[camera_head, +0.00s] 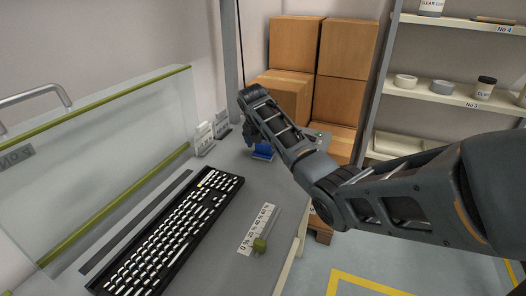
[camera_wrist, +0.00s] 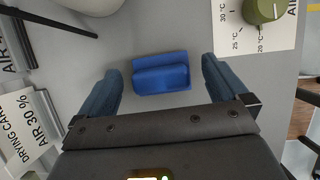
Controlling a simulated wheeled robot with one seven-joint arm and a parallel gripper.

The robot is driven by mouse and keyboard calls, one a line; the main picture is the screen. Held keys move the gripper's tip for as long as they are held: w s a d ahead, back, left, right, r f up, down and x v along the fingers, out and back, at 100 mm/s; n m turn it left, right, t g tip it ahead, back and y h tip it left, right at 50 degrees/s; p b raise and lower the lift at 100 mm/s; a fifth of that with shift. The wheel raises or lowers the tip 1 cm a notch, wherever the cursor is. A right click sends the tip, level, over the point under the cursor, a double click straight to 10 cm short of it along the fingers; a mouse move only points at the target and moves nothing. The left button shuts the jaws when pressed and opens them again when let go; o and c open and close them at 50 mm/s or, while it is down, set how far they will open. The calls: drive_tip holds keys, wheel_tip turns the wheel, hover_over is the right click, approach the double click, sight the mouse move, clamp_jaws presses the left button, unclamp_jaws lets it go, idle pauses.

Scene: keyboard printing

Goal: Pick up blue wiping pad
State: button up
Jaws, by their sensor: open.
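The blue wiping pad (camera_wrist: 161,74) lies on the grey table and shows between my gripper's fingers in the wrist view, slightly ahead of the fingertips. In the head view the pad (camera_head: 263,151) is near the table's far end, partly hidden by my arm. My gripper (camera_wrist: 160,82) is open, with one finger on each side of the pad's width and a gap on both sides. Nothing is held. The height of the fingers above the table is hard to tell.
A black keyboard (camera_head: 172,232) lies on the table (camera_head: 225,219). A white scale card (camera_head: 258,229) with a green knob (camera_head: 260,245) is near the right edge. Label holders (camera_head: 204,139) stand left of my gripper. Cardboard boxes (camera_head: 342,55) and shelves (camera_head: 440,93) are behind.

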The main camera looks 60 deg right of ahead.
drive_tip(key=shift+x, duration=1.1)
drive_tip(key=c, duration=1.2)
